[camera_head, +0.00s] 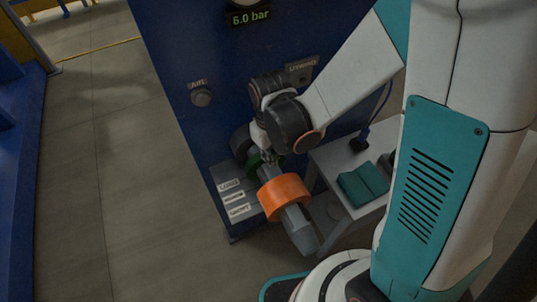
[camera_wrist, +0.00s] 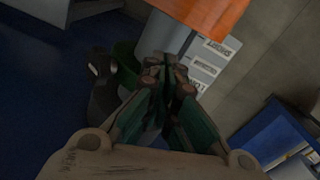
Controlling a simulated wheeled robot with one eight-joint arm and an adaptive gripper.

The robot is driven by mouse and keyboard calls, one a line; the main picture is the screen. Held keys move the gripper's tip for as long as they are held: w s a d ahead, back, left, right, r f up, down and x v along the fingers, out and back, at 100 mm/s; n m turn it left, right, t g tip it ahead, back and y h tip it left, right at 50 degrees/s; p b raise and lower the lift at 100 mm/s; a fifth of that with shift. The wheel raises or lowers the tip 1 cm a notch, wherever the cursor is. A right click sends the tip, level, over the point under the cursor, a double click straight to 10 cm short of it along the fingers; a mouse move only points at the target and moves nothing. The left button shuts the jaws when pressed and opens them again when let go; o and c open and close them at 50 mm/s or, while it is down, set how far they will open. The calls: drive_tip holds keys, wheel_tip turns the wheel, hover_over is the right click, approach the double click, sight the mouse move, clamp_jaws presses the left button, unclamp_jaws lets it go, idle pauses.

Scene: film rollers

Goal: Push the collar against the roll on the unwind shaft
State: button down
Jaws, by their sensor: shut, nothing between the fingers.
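A wide orange ring (camera_head: 285,197) sits around a grey shaft (camera_head: 300,230) that sticks out from the blue machine. The ring's edge shows at the top of the wrist view (camera_wrist: 205,12). A green round part (camera_head: 256,160) lies nearer the machine, beside my gripper; it is partly hidden in the wrist view (camera_wrist: 125,65). I cannot tell for sure which part is the collar and which the roll. My gripper (camera_head: 268,157) points down close to the shaft between the machine and the orange ring. Its fingers (camera_wrist: 163,78) are together and empty. Contact is unclear.
The blue machine (camera_head: 180,50) carries a pressure display (camera_head: 248,17) and a knob (camera_head: 202,97). A grey plate with white labels (camera_head: 236,196) is below the shaft. A small table (camera_head: 330,160) with a teal cloth (camera_head: 362,185) stands at right. The floor at left is clear.

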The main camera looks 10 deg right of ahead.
drive_tip(key=shift+s+d+b, duration=0.15)
drive_tip(key=shift+s+d, duration=0.05)
drive_tip(key=shift+s, duration=0.45)
drive_tip(key=shift+s+d+b, duration=0.15)
drive_tip(key=shift+s, duration=0.5)
drive_tip(key=shift+s+d, duration=0.1)
drive_tip(key=shift+s, duration=0.2)
drive_tip(key=shift+s+d, duration=0.1)
drive_tip(key=shift+s, duration=0.25)
drive_tip(key=shift+w, duration=0.15)
idle(0.3)
drive_tip(key=shift+w+a+b, duration=0.2)
drive_tip(key=shift+w+b, duration=0.1)
drive_tip(key=shift+w, duration=0.3)
wheel_tip(320, 180, up, 9)
drive_tip(key=p, duration=0.6)
idle(0.4)
